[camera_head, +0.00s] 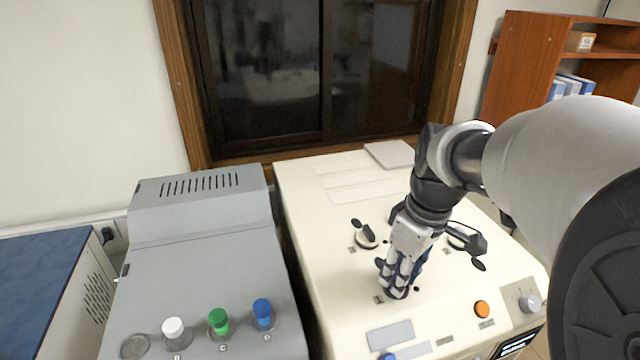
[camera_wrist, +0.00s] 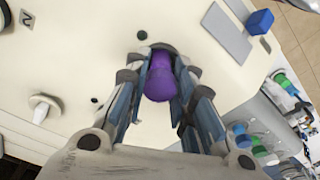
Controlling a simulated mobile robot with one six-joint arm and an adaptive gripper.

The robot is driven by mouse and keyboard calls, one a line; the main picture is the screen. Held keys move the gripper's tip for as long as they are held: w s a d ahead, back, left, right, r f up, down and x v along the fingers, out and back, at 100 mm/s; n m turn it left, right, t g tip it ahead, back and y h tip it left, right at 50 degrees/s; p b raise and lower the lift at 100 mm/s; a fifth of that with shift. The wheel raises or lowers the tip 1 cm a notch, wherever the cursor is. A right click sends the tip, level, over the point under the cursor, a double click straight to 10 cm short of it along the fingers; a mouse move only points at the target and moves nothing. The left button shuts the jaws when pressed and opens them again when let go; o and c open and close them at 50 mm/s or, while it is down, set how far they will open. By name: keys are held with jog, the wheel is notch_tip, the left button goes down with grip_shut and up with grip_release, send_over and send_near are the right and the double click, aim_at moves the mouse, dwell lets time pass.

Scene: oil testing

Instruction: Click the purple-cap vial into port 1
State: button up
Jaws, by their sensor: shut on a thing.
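My gripper (camera_head: 392,288) points down over the front part of the cream machine (camera_head: 320,215). In the wrist view its fingers (camera_wrist: 160,85) are shut on the purple cap (camera_wrist: 158,80). Only the cap shows clearly; the vial body below it is hidden. A dark round rim shows just beyond the cap, at the panel. I cannot tell how deep the vial sits or whether it is in a port. In the head view the fingers hide most of the cap and the spot beneath it. No number 1 label is readable.
A grey machine (camera_head: 200,260) on the left holds vials with white (camera_head: 173,327), green (camera_head: 218,320) and blue (camera_head: 262,310) caps, beside an empty round holder (camera_head: 135,346). Lever-like fittings (camera_head: 366,237) stand behind my gripper. An orange button (camera_head: 481,309) and a knob (camera_head: 529,302) are right.

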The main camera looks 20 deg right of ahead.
jog(key=shift+s+a+f+b, duration=0.1)
jog(key=shift+s+f+b, duration=0.15)
jog(key=shift+f, duration=0.15)
jog(key=shift+s+f+b, duration=0.1)
jog(key=shift+f+b, duration=0.1)
jog(key=shift+f, duration=0.2)
dwell(0.7)
jog(key=o, duration=1.1)
jog(key=shift+w, duration=0.2)
jog(key=shift+r, duration=0.1)
